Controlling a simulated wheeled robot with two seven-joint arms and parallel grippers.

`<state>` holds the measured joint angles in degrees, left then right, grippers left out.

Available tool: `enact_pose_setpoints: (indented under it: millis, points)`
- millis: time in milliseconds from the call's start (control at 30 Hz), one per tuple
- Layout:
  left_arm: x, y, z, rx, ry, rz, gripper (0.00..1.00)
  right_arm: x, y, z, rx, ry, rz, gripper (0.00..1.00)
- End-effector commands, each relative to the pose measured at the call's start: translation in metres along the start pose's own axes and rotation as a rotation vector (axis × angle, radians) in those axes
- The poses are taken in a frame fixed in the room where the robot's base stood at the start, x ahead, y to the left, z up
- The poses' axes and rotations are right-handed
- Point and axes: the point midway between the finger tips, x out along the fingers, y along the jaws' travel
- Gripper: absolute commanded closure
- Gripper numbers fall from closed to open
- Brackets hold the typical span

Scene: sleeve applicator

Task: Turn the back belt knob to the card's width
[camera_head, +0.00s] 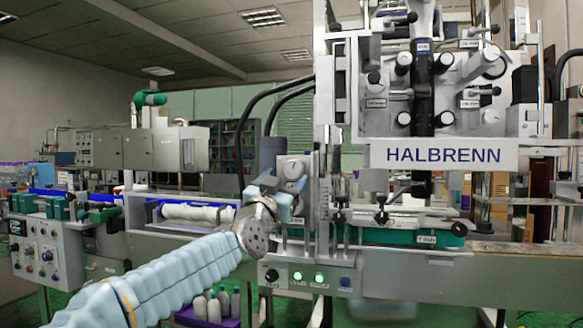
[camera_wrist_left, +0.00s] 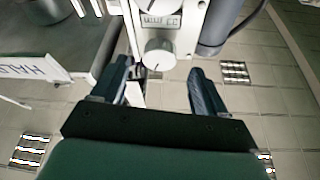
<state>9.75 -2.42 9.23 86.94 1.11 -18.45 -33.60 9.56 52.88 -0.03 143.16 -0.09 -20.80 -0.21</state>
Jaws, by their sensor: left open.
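A round pale knob (camera_wrist_left: 158,53) with a dark pointer line shows in the left wrist view, below a small label plate that I cannot read clearly. It appears between the fingertips of my left gripper (camera_wrist_left: 161,72), which is open; I see no clear contact. In the head view my left gripper (camera_head: 282,192) is raised just below and in front of a grey unit with a round dial-like knob (camera_head: 293,170). The fingers partly hide that unit's lower part. I cannot make out the card or its width. My right gripper is not in view.
The labelling machine has a white HALBRENN sign (camera_head: 443,154) to the right of the gripper. A control strip with green lights (camera_head: 319,278) lies below. Dark cables arch above the gripper. A conveyor with white rollers (camera_head: 197,213) is at the left.

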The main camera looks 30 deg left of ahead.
Motion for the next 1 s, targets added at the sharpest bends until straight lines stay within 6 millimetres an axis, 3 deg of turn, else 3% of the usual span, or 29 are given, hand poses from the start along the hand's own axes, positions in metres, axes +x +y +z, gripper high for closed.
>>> enact_pose_setpoints:
  millis: [100, 233, 600, 1000]
  points:
    - [0.023, 0.0, -0.002, 0.001, -0.001, 0.0, 0.26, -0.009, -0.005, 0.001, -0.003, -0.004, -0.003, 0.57]
    - [0.037, 0.0, -0.001, 0.002, -0.001, 0.001, 0.26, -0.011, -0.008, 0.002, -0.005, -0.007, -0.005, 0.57]
    - [0.043, 0.001, 0.0, 0.002, 0.0, 0.001, 0.26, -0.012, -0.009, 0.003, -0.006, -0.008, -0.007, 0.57]
    - [0.043, 0.001, 0.0, 0.003, 0.0, 0.001, 0.82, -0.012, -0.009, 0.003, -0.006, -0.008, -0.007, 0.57]
